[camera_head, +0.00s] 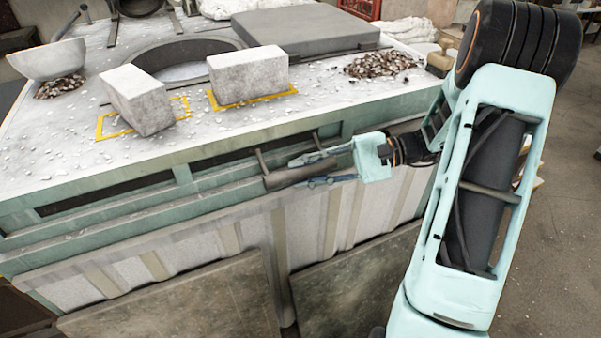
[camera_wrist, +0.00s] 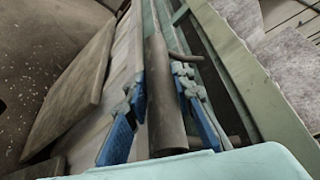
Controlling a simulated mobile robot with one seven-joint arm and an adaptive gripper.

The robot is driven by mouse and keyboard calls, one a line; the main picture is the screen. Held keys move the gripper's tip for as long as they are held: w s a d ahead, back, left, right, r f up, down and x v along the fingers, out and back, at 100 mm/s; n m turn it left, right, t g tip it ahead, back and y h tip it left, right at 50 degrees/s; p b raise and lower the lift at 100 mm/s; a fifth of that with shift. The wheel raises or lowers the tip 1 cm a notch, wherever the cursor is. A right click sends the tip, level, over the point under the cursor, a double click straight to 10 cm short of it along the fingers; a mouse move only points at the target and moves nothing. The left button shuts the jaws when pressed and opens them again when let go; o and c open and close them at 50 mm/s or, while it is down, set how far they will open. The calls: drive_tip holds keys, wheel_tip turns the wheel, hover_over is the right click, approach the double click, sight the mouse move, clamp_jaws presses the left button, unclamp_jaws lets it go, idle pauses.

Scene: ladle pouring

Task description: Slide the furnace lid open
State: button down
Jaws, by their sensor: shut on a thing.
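The furnace lid (camera_head: 310,35) is a thick grey slab on the furnace top, right of the round furnace opening (camera_head: 190,58). The opening shows uncovered, with pale material inside, partly hidden by a block. A brown metal handle bar (camera_head: 285,175) sticks out along the furnace's front side, below the top edge. My gripper (camera_head: 315,170) comes from the right and is shut around this bar, one finger above and one below. In the wrist view, the bar (camera_wrist: 162,85) lies lengthwise between the two blue-padded fingers of my gripper (camera_wrist: 158,95).
Two rough white blocks (camera_head: 247,75) (camera_head: 137,98) stand by yellow floor marks on the furnace top. A white bowl (camera_head: 48,60) stands at the left and a heap of scrap (camera_head: 380,64) at the right. Dark panels (camera_head: 185,300) lean below the front side.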

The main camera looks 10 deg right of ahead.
drive_tip(key=shift+f, duration=0.1)
drive_tip(key=c, duration=1.7)
unclamp_jaws()
drive_tip(key=shift+w, duration=0.15)
drive_tip(key=shift+o, duration=0.2)
drive_tip(key=v, duration=1.2)
